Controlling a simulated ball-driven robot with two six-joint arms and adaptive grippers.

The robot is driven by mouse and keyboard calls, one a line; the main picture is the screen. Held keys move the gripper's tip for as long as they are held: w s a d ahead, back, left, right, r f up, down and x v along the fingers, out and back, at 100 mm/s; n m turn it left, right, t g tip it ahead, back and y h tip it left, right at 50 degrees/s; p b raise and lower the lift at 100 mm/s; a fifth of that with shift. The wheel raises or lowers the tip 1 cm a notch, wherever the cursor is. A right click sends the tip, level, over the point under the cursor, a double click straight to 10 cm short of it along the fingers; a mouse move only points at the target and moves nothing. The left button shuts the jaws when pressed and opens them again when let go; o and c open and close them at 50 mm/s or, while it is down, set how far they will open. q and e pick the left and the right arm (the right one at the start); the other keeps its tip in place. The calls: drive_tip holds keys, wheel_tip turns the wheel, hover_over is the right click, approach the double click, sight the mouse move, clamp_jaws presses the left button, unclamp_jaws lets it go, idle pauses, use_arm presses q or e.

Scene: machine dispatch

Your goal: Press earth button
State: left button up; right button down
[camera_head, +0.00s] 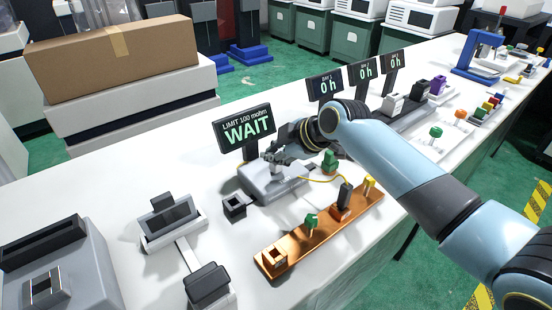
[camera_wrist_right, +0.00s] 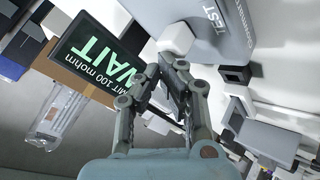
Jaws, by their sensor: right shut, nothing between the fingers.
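The grey tester box (camera_head: 262,184) stands on the white bench in front of a black display (camera_head: 245,133) that reads "LIMIT 100 mohm WAIT". In the right wrist view, the box's top (camera_wrist_right: 232,22) carries the word "TEST" beside a pale button-like block (camera_wrist_right: 175,38). My right gripper (camera_head: 273,157) is over the box, its fingers shut and empty. In the right wrist view its fingertips (camera_wrist_right: 174,68) are close to the pale block; I cannot tell whether they touch it. The display also shows in that view (camera_wrist_right: 88,50), upside down. My left gripper is not in view.
A copper bar (camera_head: 320,228) with green, black and yellow pieces lies in front of the box, with a yellow wire near it. A small black socket (camera_head: 234,207) stands at its left. More displays (camera_head: 325,86) stand beyond my right arm.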

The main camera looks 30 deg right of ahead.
drive_tip(key=shift+r+p, duration=0.5)
drive_tip(key=shift+r, duration=0.25)
wheel_tip(320, 180, up, 5)
drive_tip(key=p, duration=0.4)
drive_tip(key=shift+r+p, duration=0.1)
drive_tip(key=shift+p, duration=0.3)
